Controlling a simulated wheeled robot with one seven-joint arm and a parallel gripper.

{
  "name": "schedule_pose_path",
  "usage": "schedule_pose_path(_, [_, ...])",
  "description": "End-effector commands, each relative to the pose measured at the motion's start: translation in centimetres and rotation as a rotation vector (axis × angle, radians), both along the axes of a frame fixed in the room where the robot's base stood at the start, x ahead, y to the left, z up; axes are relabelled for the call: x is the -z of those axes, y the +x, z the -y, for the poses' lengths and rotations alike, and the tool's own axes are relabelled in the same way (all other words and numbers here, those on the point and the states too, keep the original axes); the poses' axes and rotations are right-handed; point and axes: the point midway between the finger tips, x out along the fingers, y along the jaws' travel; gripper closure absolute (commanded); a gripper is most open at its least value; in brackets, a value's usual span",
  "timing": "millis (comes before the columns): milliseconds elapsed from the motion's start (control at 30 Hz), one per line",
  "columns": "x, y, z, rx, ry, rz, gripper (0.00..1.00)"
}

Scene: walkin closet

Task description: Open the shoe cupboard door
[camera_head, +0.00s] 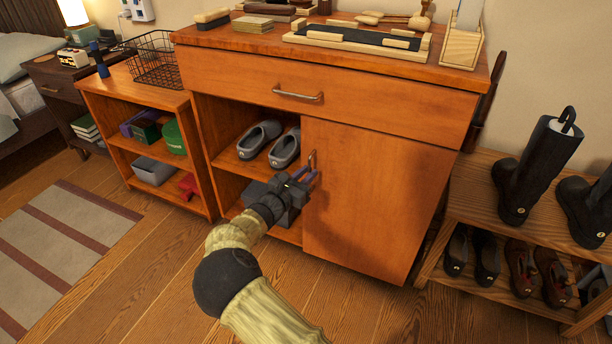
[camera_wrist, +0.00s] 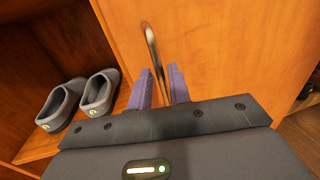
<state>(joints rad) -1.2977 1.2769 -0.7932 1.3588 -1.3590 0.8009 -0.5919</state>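The shoe cupboard (camera_head: 330,75) is orange wood with a top drawer, an open left side and a door (camera_head: 372,198) on the right. The door looks shut. Its upright metal handle (camera_head: 311,160) is near its left edge, and the handle shows in the wrist view (camera_wrist: 153,48). My gripper (camera_head: 307,176) is at the handle. In the wrist view its two purple fingers (camera_wrist: 160,86) are apart, with the lower part of the handle between them. I see gaps beside the bar, and no clear contact.
Grey slippers (camera_head: 271,144) sit on the cupboard's open shelf, left of my gripper. A lower shelf unit (camera_head: 150,98) stands to the left. A boot rack (camera_head: 470,188) stands close to the right. The wooden floor (camera_head: 160,270) before the cupboard is clear, and a striped rug (camera_head: 65,240) lies at left.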

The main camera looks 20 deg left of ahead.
Motion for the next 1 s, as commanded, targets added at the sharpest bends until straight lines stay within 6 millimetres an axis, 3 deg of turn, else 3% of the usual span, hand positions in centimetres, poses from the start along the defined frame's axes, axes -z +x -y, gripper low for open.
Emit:
schedule_pose_path(100, [0.0,0.0,0.0,0.000,0.000,0.000,1.00])
schedule_pose_path(567, [-0.1,-0.9,0.0,-0.001,-0.003,-0.002,1.00])
schedule_pose_path(767, [-0.3,-3.0,0.4,-0.001,-0.004,-0.003,1.00])
schedule_pose_path(1000, [-0.6,-6.9,2.1,0.010,-0.007,-0.003,1.00])
